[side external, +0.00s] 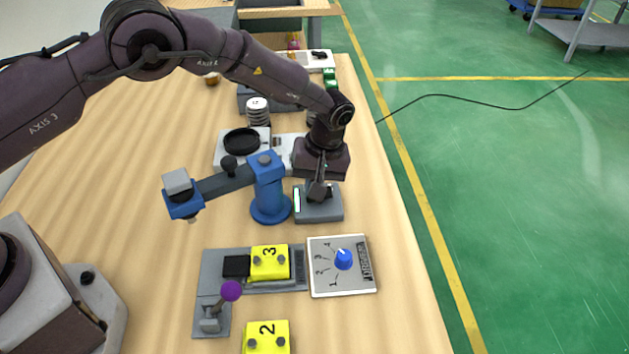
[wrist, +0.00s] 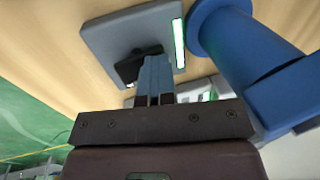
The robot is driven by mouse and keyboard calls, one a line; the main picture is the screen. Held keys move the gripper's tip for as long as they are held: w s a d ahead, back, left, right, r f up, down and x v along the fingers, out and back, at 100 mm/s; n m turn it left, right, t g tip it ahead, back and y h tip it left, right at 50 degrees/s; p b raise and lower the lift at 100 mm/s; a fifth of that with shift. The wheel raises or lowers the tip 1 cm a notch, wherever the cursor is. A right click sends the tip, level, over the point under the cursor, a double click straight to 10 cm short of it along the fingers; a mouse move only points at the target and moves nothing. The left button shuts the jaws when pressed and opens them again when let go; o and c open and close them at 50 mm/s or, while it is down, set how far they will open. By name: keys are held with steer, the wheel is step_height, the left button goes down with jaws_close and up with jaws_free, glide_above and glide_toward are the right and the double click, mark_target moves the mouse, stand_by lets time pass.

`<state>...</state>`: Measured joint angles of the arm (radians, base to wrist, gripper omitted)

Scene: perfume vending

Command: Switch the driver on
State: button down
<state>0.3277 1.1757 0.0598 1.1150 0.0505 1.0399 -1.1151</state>
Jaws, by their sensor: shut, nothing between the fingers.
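The grey box that seems to be the driver (side external: 322,211) stands on the table right of a blue post; it also shows in the wrist view (wrist: 108,38). It has a black switch (wrist: 130,70) on top and a bright strip edged in green (side external: 297,200) along one side. My gripper (side external: 318,193) is shut and empty, pointing down at the top of this box. In the wrist view its closed fingertips (wrist: 154,62) are right at the switch, partly covering it. I cannot tell whether they touch it or which way the switch is tipped.
The blue post with its arm (side external: 268,190) stands close left of the box. In front are a dial panel with a blue knob (side external: 343,260), yellow blocks (side external: 270,262) and a purple-knobbed lever (side external: 230,291). Scales with a black dish (side external: 241,142) stand behind. The table's right edge is near.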

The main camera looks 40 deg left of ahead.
mark_target(330, 190)
steer(key=shift+f, duration=0.15)
steer(key=shift+w+d+r, duration=0.2)
steer(key=shift+w+d, duration=0.35)
steer(key=shift+d, duration=0.1)
steer(key=shift+r, duration=0.1)
step_height(330, 190, up, 14)
steer(key=w+d, duration=0.2)
steer(key=shift+f, duration=0.2)
steer(key=shift+s+a+r, duration=0.2)
steer(key=shift+s+a, duration=0.2)
steer(key=shift+a, duration=0.05)
